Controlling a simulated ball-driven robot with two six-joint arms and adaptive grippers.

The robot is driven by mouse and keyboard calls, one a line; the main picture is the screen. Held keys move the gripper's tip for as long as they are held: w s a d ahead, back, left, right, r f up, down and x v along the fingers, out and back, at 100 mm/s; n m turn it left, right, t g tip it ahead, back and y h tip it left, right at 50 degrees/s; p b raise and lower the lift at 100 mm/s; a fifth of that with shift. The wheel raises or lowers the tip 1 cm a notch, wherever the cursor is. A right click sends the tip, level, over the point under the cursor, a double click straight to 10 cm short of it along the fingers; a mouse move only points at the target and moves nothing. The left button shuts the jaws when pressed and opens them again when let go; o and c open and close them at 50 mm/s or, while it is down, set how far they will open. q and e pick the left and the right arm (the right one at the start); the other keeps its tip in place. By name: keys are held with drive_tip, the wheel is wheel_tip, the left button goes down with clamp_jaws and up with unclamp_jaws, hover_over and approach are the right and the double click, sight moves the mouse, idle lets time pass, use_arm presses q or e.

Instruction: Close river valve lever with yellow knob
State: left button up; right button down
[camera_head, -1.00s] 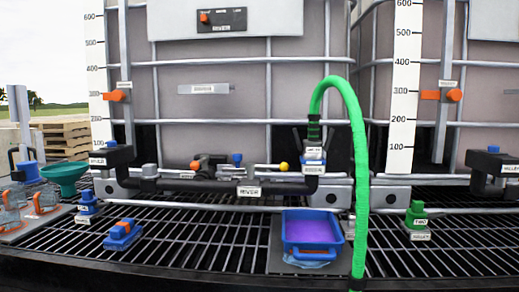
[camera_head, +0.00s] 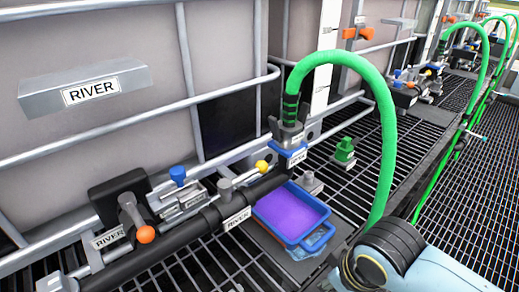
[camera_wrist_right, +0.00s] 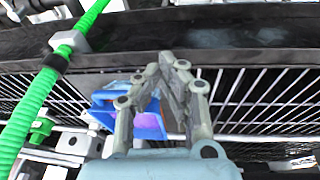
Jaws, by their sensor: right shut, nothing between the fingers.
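The yellow knob (camera_head: 262,166) sits at the end of a short grey lever (camera_head: 240,180) on the dark pipe marked RIVER (camera_head: 237,219), in the middle of the head view. The lever lies roughly along the pipe. My right arm comes in at the lower right of the head view, its fingertips not visible there, apart from the knob. In the right wrist view my right gripper (camera_wrist_right: 172,62) is shut and empty, in front of the blue tray. The knob cannot be made out in that view. My left gripper is not in view.
A blue tray (camera_head: 320,236) of purple liquid stands below the pipe; it also shows in the wrist view (camera_wrist_right: 104,97). A green hose (camera_head: 386,130) arches between knob and right arm. An orange-knobbed valve (camera_head: 146,234) and a blue-knobbed valve (camera_head: 177,174) stand left of the lever.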

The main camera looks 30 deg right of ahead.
wheel_tip(320, 180, up, 12)
drive_tip(key=w+p, duration=0.2)
drive_tip(key=p, duration=0.1)
wheel_tip(320, 180, up, 13)
drive_tip(key=t+y+p, duration=0.2)
drive_tip(key=t, duration=0.4)
hover_over(244, 177)
drive_tip(key=d, duration=0.3)
drive_tip(key=shift+n, duration=0.4)
drive_tip(key=w+f, duration=0.1)
drive_tip(key=f, duration=0.1)
drive_tip(key=f+p, duration=0.1)
drive_tip(key=f, duration=0.2)
drive_tip(key=w+f+p, duration=0.1)
drive_tip(key=f, duration=0.2)
drive_tip(key=shift+w, duration=0.35)
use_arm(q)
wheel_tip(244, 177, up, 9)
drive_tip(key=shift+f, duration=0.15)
use_arm(e)
drive_tip(key=shift+f, duration=0.15)
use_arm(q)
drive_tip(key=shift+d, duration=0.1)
use_arm(e)
drive_tip(key=shift+w+d, duration=0.1)
